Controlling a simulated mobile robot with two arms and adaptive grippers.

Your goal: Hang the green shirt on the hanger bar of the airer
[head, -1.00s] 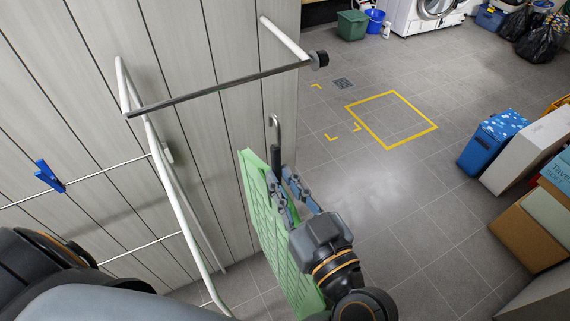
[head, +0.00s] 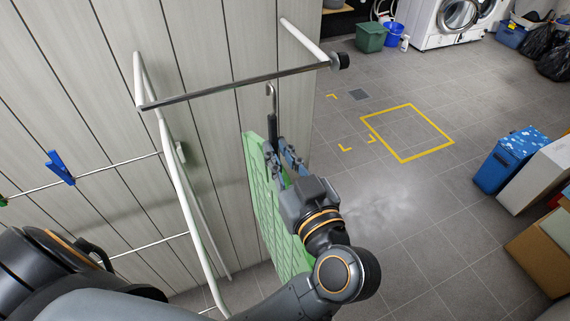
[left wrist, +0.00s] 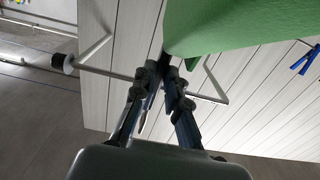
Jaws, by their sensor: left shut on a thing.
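My left gripper (head: 281,158) is shut on the dark neck of a hanger (head: 272,128) that carries the green shirt (head: 266,211). The shirt hangs down on the left of my fingers, beside the wall panels. The metal hook (head: 271,91) points up and shows just below the hanger bar (head: 235,84) of the airer; whether it touches the bar I cannot tell. In the left wrist view the green shirt (left wrist: 240,22) covers the upper right, and the bar (left wrist: 112,73) runs behind my fingertips (left wrist: 165,75). My right gripper is not in view.
The bar ends in a black cap (head: 341,61). The airer's white frame (head: 180,190) stands left of the shirt, with a blue peg (head: 60,167) on a rail. Boxes (head: 537,240) stand at the right.

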